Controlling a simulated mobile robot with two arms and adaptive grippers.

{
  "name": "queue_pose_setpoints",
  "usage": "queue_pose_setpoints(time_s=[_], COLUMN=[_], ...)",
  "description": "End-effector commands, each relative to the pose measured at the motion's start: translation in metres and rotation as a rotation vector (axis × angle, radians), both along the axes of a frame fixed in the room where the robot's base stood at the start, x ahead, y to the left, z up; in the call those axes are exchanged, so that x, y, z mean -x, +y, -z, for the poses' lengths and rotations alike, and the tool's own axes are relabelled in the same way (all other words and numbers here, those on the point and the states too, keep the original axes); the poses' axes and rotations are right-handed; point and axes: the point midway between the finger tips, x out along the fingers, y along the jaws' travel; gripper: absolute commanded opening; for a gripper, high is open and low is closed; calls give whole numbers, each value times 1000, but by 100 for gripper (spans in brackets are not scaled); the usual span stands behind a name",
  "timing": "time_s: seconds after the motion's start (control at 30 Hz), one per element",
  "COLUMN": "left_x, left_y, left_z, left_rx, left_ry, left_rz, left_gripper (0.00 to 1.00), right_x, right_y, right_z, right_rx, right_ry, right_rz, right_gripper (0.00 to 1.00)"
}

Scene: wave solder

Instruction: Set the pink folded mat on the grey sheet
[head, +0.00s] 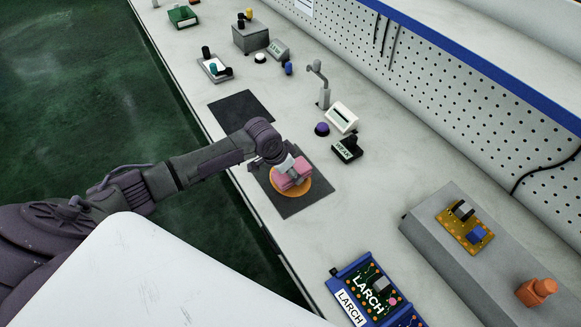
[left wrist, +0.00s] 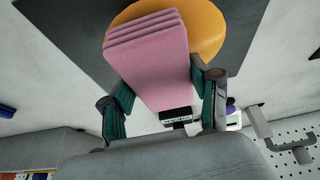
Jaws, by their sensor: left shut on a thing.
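The pink folded mat (head: 291,176) is in my left gripper (head: 283,168). In the left wrist view the pink folded mat (left wrist: 150,60) sits between the two fingers, its folded layers pointing away from the palm. Behind it is a round orange disc (head: 303,187), which lies on a dark grey sheet (head: 290,207); the disc (left wrist: 212,28) and sheet (left wrist: 75,40) also show in the left wrist view. I cannot tell whether the mat touches the disc. A second dark grey sheet (head: 238,107) lies bare farther along the bench. My right gripper is not in view.
A black WEAK box (head: 346,150), a purple knob (head: 321,129) and a white device (head: 341,117) stand right of the near sheet. A blue LARCH board holder (head: 370,290) and a grey block (head: 480,250) are nearer. A pegboard (head: 450,90) lines the back.

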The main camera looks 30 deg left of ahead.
Motion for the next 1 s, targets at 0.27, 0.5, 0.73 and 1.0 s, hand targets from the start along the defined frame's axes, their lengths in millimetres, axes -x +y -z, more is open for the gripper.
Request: queue_pose_setpoints(time_s=[0.27, 0.5, 0.73, 1.0], left_x=[0, 0, 0, 0], left_y=[0, 0, 0, 0], left_z=[9, 9, 11, 16], left_rx=[0, 0, 0, 0], left_ry=[-1, -1, -1, 0], left_rz=[0, 1, 0, 0], left_gripper=[32, 32, 32, 32], right_x=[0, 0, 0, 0], right_y=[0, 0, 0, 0], right_z=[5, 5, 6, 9], right_rx=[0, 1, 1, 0], right_ry=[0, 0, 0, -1], right_rz=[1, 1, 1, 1], right_gripper=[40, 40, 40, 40])
